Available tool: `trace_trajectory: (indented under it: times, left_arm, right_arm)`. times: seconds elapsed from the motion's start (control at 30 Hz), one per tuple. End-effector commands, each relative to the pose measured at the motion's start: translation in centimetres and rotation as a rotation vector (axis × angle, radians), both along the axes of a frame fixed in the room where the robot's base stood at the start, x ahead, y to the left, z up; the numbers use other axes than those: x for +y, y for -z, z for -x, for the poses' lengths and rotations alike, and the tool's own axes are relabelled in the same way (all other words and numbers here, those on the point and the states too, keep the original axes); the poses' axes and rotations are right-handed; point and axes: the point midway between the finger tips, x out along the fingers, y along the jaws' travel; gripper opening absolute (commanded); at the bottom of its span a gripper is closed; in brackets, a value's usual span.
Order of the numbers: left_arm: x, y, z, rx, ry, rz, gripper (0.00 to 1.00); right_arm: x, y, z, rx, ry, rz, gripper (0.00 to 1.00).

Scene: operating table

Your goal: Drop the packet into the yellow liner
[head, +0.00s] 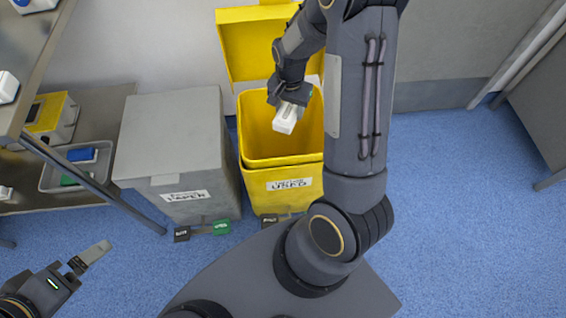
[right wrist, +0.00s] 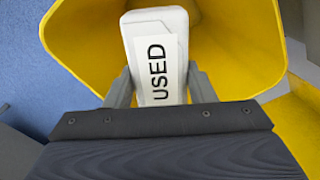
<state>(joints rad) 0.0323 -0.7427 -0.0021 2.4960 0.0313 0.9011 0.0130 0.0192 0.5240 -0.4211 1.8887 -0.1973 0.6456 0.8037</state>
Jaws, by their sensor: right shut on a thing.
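The packet (head: 286,117) is a white box held in my right gripper (head: 290,97), which is shut on it. In the right wrist view the packet (right wrist: 157,60) has a label reading "USED" and sits between the two fingers (right wrist: 160,88). The yellow liner (head: 257,142) is inside the yellow bin below, with its lid (head: 240,50) raised behind. The packet is over the liner's opening, and the liner's yellow wall (right wrist: 240,50) surrounds it in the right wrist view. My left gripper (head: 85,262) is at the lower left, away from the bin; its finger gap is unclear.
A closed grey bin (head: 170,135) labelled as paper stands left of the yellow bin. Pedals (head: 200,231) sit at the bins' feet. A shelf unit (head: 95,130) at the left holds a tray (head: 58,178) and small boxes. Blue floor on the right is clear.

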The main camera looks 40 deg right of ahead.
Motion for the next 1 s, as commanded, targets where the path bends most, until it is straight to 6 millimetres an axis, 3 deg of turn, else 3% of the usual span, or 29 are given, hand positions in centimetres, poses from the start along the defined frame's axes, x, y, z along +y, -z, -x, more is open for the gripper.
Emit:
trace_trajectory:
  times: [0.03, 0.2, 0.57, 0.6, 0.73, 1.0]
  left_arm:
    - [0.0, 1.3, 0.0, 0.0, 0.0, 0.0, 1.0]
    - [0.0, 2.8, 0.0, 0.0, 0.0, 0.0, 1.0]
    - [0.0, 3.0, 0.0, 0.0, 0.0, 0.0, 1.0]
    - [0.0, 3.0, 0.0, 0.0, 0.0, 0.0, 1.0]
    - [0.0, 3.0, 0.0, 0.0, 0.0, 0.0, 1.0]
    - [0.0, 2.9, 0.0, 0.0, 0.0, 0.0, 1.0]
  right_arm:
    - [0.0, 1.3, 0.0, 0.001, 0.0, -0.001, 0.26]
    - [0.0, 3.0, 0.0, 0.001, 0.0, -0.001, 0.26]
    - [0.0, 3.3, 0.0, 0.0, -0.001, 0.0, 0.26]
    - [0.0, 3.3, 0.0, 0.0, -0.001, 0.0, 0.55]
    - [0.0, 3.3, 0.0, 0.0, -0.001, 0.0, 0.72]
    - [0.0, 3.2, 0.0, 0.0, -0.001, 0.0, 0.75]
